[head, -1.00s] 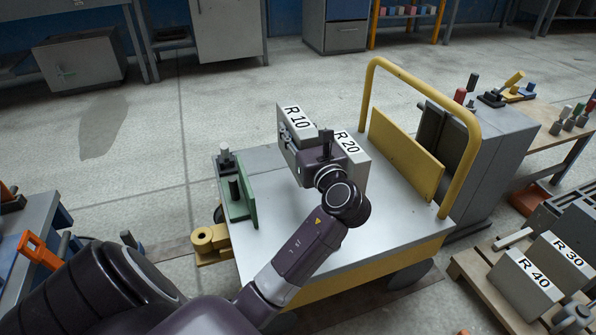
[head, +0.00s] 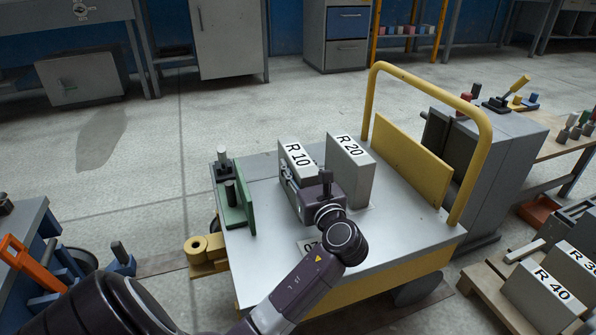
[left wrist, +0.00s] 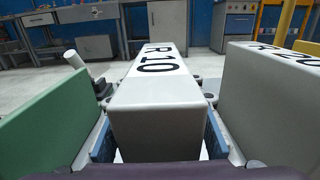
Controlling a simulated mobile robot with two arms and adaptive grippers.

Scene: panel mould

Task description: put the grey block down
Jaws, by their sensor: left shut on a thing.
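The grey block marked R 10 (head: 298,158) is upright over the cart's flat top (head: 390,225). My left gripper (head: 306,192) is shut on it from the near side. In the left wrist view the block (left wrist: 158,110) sits between the two fingers, its label facing up. It is low at the cart top, but its underside is hidden, so I cannot tell whether it touches. A second grey block, R 20 (head: 350,170), stands just right of it with a gap between. My right gripper is not in view.
A green bracket (head: 237,205) stands on the cart's left edge. A yellow panel (head: 412,160) and tall yellow handle (head: 484,150) bound the right side. Blocks R 40 (head: 545,295) and R 30 (head: 580,268) sit on a pallet at the lower right.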

